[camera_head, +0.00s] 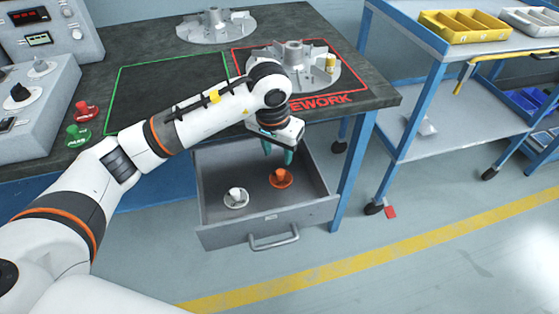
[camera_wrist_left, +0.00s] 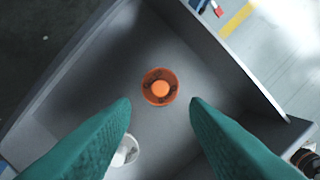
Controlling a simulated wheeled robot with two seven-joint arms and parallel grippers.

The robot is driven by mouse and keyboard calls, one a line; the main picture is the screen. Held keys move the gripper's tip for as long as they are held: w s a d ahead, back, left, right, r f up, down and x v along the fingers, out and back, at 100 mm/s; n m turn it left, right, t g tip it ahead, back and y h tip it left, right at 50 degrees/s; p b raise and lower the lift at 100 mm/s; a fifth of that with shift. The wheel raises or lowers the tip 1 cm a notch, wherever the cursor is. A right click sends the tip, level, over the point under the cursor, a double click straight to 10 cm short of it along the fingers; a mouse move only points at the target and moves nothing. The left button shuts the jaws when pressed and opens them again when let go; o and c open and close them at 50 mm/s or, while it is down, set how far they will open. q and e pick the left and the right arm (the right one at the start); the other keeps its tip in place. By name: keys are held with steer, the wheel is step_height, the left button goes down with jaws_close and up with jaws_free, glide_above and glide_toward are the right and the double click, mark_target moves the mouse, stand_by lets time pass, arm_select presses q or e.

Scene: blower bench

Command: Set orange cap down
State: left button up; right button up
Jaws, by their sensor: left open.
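The orange cap (camera_head: 281,178) sits on the floor of the open grey drawer (camera_head: 270,228). In the left wrist view the orange cap (camera_wrist_left: 159,87) lies beyond and between the fingertips, apart from both. My left gripper (camera_head: 279,152) is open and empty above the cap, its green fingers pointing down into the drawer. The fingers also show in the left wrist view (camera_wrist_left: 160,103), spread wide. My right gripper is in neither view.
A white cap (camera_head: 236,198) stands in the drawer left of the orange one. Above, the bench holds a red-outlined rework area with an impeller (camera_head: 293,60), and a green-outlined empty area (camera_head: 165,88). A blue cart (camera_head: 450,100) stands at the right.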

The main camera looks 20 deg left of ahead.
arm_select(q)
steer(key=r, duration=0.4)
steer(key=shift+s+r, duration=0.15)
steer(key=shift+s, duration=0.2)
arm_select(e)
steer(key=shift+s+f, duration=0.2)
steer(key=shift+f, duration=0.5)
